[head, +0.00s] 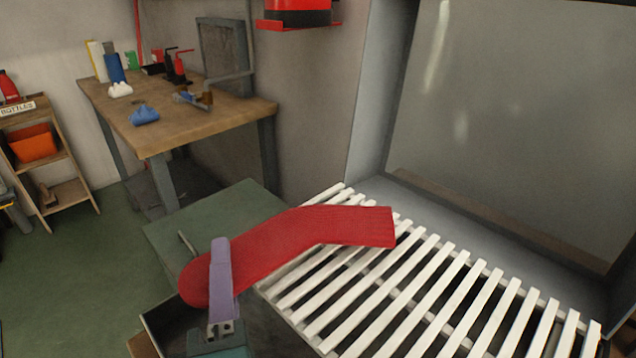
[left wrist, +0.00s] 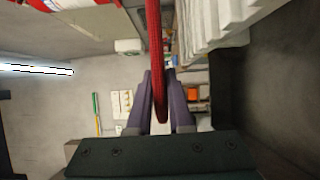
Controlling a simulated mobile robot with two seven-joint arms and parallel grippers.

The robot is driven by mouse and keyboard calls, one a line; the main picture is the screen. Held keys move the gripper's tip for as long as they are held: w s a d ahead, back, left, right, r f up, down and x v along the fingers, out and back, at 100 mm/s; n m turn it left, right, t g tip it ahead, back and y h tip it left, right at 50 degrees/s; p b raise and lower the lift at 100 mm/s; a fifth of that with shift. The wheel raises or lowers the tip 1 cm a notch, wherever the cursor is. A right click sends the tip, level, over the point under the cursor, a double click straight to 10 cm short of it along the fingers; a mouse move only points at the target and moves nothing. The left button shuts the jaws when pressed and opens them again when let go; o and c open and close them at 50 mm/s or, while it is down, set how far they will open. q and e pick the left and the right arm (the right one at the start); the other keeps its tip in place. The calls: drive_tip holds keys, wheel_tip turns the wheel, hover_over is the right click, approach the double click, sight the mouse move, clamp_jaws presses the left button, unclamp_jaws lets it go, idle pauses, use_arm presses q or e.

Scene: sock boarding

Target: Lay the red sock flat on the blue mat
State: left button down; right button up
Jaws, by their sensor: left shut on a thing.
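The red sock (head: 300,230) is long and ribbed and spreads out broad and flat-sided. Its rounded end is at the left, and its straight end is at the right over the white slats. My left gripper (head: 220,248), with purple fingers, is shut on the sock near the rounded end. In the left wrist view the sock (left wrist: 153,45) shows edge-on between the two fingers (left wrist: 162,95). I cannot tell whether its far end touches the slats. I see no blue mat in either view. My right gripper is not in view.
A white slatted rack (head: 435,265) fills the lower right, beside a large grey panel (head: 520,120). A grey-green surface (head: 170,235) lies behind the sock. A wooden workbench (head: 190,125) with tools and bottles stands at the back left, near a shelf with an orange bin (head: 33,146).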

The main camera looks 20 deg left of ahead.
use_arm(q)
drive_tip(key=shift+f, duration=1)
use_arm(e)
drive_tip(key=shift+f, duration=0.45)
use_arm(q)
drive_tip(key=shift+f+b, duration=0.2)
drive_tip(key=shift+b, duration=0.1)
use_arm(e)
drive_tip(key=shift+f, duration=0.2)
use_arm(q)
drive_tip(key=c, duration=0.8)
unclamp_jaws()
drive_tip(key=v, duration=0.3)
drive_tip(key=b+v, duration=0.1)
drive_tip(key=v, duration=0.2)
drive_tip(key=b+v, duration=0.1)
drive_tip(key=v, duration=0.3)
drive_tip(key=shift+w+d+f, duration=0.25)
drive_tip(key=shift+f, duration=0.1)
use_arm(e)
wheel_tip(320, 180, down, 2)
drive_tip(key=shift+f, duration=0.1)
use_arm(q)
drive_tip(key=shift+s, duration=0.1)
